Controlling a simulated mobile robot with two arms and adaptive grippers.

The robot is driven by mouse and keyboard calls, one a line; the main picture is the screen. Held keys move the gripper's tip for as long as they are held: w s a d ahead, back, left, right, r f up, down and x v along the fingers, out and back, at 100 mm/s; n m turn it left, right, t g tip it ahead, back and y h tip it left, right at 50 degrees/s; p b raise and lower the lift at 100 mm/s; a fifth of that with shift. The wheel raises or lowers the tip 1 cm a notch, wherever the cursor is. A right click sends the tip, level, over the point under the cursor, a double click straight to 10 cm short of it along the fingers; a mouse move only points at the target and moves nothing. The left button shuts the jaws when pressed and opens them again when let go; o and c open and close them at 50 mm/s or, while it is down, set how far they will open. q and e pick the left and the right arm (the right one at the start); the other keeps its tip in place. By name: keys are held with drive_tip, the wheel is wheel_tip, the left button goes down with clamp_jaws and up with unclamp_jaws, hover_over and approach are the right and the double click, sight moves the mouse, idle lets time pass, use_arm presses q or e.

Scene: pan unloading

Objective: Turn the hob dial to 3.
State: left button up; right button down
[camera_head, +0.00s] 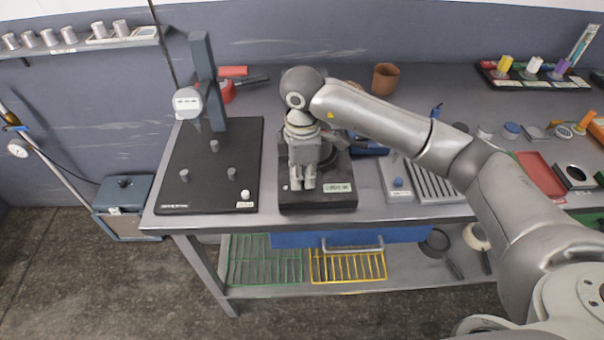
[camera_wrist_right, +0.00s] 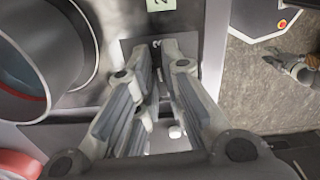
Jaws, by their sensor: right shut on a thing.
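The hob (camera_head: 318,203) is a black box with a lit green display at its front right, on the grey worktop. My right gripper (camera_head: 303,187) reaches down over its front left. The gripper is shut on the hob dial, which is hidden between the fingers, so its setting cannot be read. In the right wrist view, the fingers (camera_wrist_right: 156,52) come together over a dark panel on the hob, and part of the green display (camera_wrist_right: 161,5) shows above them. A grey jointed part (camera_wrist_right: 297,67) at the right edge looks like my left gripper; its jaws are unclear.
A black board with pegs and an upright post (camera_head: 195,150) stands left of the hob. A grey box with a blue knob (camera_head: 398,183) and a ribbed tray (camera_head: 433,182) stand to the right. A brown pot (camera_head: 385,77) is behind. My right arm crosses above the worktop.

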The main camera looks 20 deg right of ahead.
sight(303, 179)
drive_tip(key=shift+r+m, duration=0.15)
drive_tip(key=shift+m, duration=0.55)
drive_tip(key=c, duration=1.5)
unclamp_jaws()
drive_tip(key=shift+c, duration=0.2)
wheel_tip(303, 179, up, 12)
